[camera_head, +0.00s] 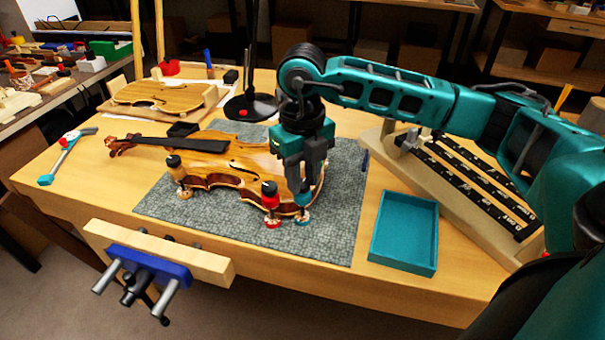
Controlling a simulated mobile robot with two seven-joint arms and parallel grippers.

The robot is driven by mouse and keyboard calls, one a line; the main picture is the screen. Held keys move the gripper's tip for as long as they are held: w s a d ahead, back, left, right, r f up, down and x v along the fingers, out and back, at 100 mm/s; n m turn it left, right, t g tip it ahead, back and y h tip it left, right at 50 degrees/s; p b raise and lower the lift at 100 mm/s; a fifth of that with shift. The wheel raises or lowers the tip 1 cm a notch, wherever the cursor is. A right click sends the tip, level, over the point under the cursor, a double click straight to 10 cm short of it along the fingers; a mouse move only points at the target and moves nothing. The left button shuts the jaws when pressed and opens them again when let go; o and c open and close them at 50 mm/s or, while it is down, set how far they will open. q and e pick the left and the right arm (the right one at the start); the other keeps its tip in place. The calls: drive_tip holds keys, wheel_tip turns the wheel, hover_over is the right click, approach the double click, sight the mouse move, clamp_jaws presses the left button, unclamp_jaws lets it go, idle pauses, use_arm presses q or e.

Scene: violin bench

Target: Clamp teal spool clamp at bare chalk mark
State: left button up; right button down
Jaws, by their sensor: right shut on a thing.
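The violin (222,160) lies on a grey mat, its neck pointing left. My right gripper (303,186) reaches down at the violin's right end and is shut on the teal spool clamp (303,208). The teal clamp is upright at the violin's near right edge; I cannot tell whether it grips the edge. A red spool clamp (271,205) stands just left of it at the near edge. A black-topped spool clamp (177,174) stands at the near edge further left. I cannot make out a chalk mark; the gripper hides part of the edge. My left gripper is out of view.
The grey mat (335,225) has bare room at the right and front. An empty teal tray (404,232) is right of it. A blue vise (150,262) juts from the bench front. A black lamp base (250,108) and a violin plate (157,97) stand behind.

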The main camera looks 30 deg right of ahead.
sight(303, 183)
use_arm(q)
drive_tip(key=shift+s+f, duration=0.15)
use_arm(e)
drive_tip(key=shift+m, duration=1.1)
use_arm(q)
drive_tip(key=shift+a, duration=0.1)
use_arm(e)
drive_tip(key=c, duration=0.8)
unclamp_jaws()
drive_tip(key=shift+r, duration=0.1)
use_arm(q)
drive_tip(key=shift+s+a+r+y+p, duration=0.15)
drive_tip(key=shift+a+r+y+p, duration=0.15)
drive_tip(key=shift+p, duration=0.35)
use_arm(e)
wheel_tip(303, 183, up, 13)
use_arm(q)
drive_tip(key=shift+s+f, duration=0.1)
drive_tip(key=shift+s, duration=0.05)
use_arm(e)
drive_tip(key=shift+f, duration=0.2)
